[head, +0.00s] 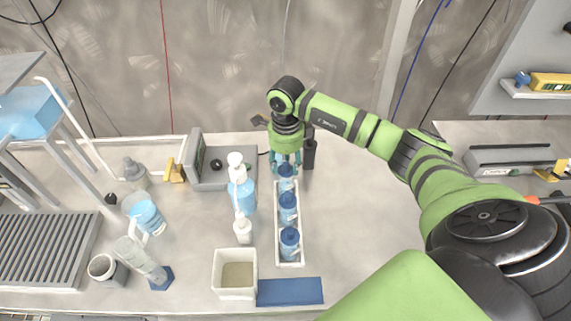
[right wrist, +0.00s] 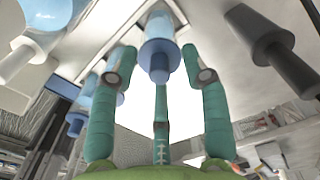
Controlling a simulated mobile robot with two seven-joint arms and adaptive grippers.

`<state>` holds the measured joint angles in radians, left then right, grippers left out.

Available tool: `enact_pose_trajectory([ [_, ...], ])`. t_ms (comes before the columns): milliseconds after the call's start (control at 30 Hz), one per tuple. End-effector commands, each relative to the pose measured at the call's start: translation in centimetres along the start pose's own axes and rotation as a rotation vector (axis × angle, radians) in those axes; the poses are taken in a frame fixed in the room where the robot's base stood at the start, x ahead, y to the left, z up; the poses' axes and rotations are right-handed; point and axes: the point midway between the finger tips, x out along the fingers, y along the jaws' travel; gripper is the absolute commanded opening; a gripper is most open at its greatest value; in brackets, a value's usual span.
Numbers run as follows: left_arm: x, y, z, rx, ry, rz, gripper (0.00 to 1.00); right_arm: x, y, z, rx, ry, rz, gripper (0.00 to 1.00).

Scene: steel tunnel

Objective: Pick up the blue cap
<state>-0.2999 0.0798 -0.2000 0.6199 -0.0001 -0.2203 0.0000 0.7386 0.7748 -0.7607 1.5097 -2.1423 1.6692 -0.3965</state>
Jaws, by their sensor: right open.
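Several clear bottles with blue caps stand in a row in a white rack (head: 279,226). The farthest blue cap (head: 286,169) is at the rack's back end, and it also shows in the right wrist view (right wrist: 159,58). My right gripper (head: 286,160) has teal fingers pointing down at that bottle. In the right wrist view the fingers (right wrist: 159,72) are spread, with the cap between them and visible gaps at the sides. The middle blue cap (head: 288,199) and the nearest blue cap (head: 290,235) are clear of the gripper. My left gripper is not in view.
A dark cylinder (head: 310,153) stands close right of the gripper. A pump bottle (head: 240,188) and a small white bottle (head: 243,230) stand left of the rack. A white square container (head: 235,288) and a blue mat (head: 290,291) lie in front. The bench right of the rack is clear.

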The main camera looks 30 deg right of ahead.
Motion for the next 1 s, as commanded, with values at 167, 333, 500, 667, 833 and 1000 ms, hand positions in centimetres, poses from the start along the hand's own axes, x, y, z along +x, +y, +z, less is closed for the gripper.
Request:
enact_pose_trajectory([
  [167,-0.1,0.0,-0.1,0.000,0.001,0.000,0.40,0.5,0.0,0.1,-0.001,-0.002,-0.001,0.47],
  [333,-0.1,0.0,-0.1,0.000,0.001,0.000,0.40,0.5,0.0,0.0,-0.001,-0.001,-0.001,0.21],
  [500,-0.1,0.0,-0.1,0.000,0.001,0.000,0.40,0.4,0.0,0.0,-0.001,-0.001,-0.001,0.01],
  [667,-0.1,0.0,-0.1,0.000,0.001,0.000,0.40,0.4,0.0,0.0,-0.001,-0.001,-0.001,0.01],
  [833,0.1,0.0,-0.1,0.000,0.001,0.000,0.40,0.2,0.0,0.0,-0.001,-0.001,-0.001,0.01],
  [1000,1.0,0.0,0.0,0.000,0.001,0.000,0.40,-1.1,-0.1,0.1,-0.002,-0.003,-0.005,0.01],
])
